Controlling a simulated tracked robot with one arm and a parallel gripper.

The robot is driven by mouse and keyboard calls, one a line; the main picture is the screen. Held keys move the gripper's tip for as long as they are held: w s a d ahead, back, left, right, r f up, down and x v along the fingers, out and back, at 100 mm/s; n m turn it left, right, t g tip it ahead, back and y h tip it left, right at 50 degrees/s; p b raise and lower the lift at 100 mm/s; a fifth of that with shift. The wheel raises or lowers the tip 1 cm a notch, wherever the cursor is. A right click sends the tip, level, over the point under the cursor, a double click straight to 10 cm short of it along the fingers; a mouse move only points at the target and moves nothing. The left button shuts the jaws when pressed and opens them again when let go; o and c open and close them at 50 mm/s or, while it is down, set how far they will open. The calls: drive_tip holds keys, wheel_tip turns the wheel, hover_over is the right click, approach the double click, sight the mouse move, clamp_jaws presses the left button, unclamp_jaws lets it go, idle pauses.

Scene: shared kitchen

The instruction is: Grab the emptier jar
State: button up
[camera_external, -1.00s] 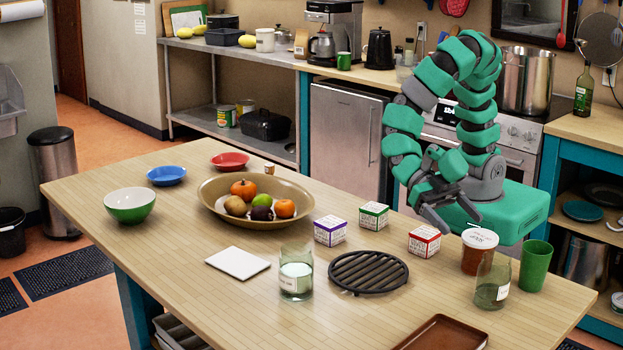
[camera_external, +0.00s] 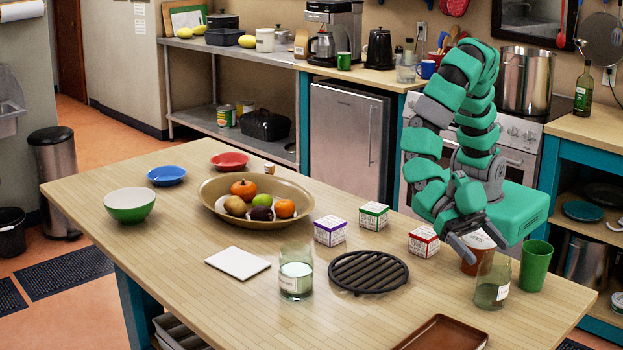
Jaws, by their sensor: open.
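I cannot tell whether a finger touches the tub or the jar.
A green cup (camera_external: 534,267) stands just right of the right jar. A black trivet (camera_external: 368,272), a brown tray (camera_external: 445,334) and several small boxes, including a red one (camera_external: 424,242), are nearby. A fruit bowl (camera_external: 211,188) stands farther left. The table's front left is clear.

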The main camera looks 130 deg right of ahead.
sight(506, 270)
drive_tip(key=x, duration=0.5)
drive_tip(key=shift+w+r, duration=0.15)
drive_tip(key=shift+w, duration=0.05)
drive_tip(key=shift+c, duration=0.3)
drive_tip(key=c, duration=1.6)
drive_tip(key=shift+r, duration=0.15)
